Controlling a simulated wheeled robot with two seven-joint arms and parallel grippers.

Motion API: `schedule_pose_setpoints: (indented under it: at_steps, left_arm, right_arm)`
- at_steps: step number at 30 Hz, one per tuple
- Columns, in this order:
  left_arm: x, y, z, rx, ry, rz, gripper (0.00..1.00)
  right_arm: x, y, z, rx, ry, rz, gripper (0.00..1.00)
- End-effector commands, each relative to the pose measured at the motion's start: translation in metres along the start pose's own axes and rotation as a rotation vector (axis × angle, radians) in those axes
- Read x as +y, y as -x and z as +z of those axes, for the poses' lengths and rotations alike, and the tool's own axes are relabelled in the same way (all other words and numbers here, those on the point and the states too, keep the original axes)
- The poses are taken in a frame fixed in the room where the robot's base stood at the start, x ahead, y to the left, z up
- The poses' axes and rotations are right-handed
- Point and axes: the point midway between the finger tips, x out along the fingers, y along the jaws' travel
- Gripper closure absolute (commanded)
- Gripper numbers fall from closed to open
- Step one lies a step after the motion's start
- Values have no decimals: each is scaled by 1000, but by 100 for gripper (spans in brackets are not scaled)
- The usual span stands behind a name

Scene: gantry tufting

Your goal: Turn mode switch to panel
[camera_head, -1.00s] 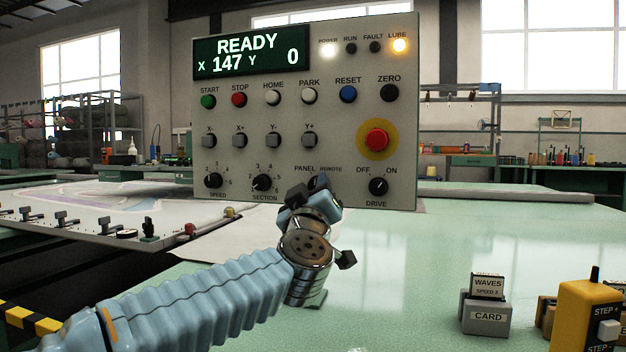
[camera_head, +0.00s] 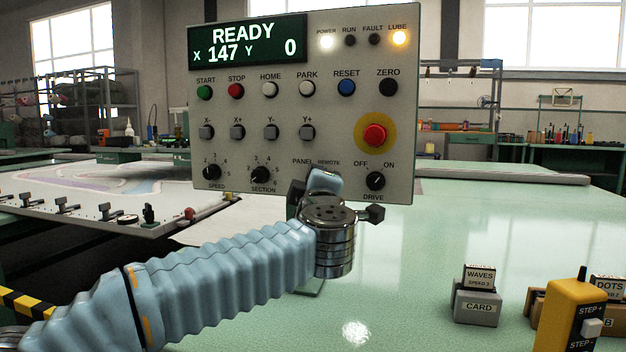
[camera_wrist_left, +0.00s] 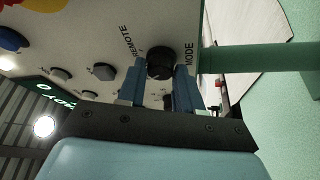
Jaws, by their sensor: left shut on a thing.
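The control panel (camera_head: 335,110) stands upright, its screen reading READY, X 147, Y 0. Its mode switch, a round black knob (camera_wrist_left: 160,62), shows in the left wrist view between the words REMOTE and MODE. My left gripper (camera_wrist_left: 158,80) has its two blue fingers on either side of this knob, shut on it. In the head view my left gripper (camera_head: 322,183) is at the panel's lower edge, just below the PANEL and REMOTE labels, and hides the knob. The knob's pointer direction cannot be told. My right gripper is not in view.
The drive knob (camera_head: 375,181) is close to the right of my gripper, below the red stop button (camera_head: 375,135). The section knob (camera_head: 260,175) is to the left. A card holder (camera_head: 477,307) and a yellow step box (camera_head: 570,318) stand at right on the green table.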

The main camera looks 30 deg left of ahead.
Motion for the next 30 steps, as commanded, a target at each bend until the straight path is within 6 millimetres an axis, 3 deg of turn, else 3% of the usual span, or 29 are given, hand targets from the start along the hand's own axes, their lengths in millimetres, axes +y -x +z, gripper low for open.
schedule_pose_setpoints:
  at_steps: [16,17,21,30]
  left_arm:
    - [0,0,-1,2,22,-10,96]
    - [0,0,-1,2,22,-10,61]
    - [0,0,0,1,21,-9,41]
    - [0,2,0,0,20,-8,41]
  right_arm:
    - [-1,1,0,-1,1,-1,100]
    - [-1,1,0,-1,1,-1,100]
    - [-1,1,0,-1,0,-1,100]
    - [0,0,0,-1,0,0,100]
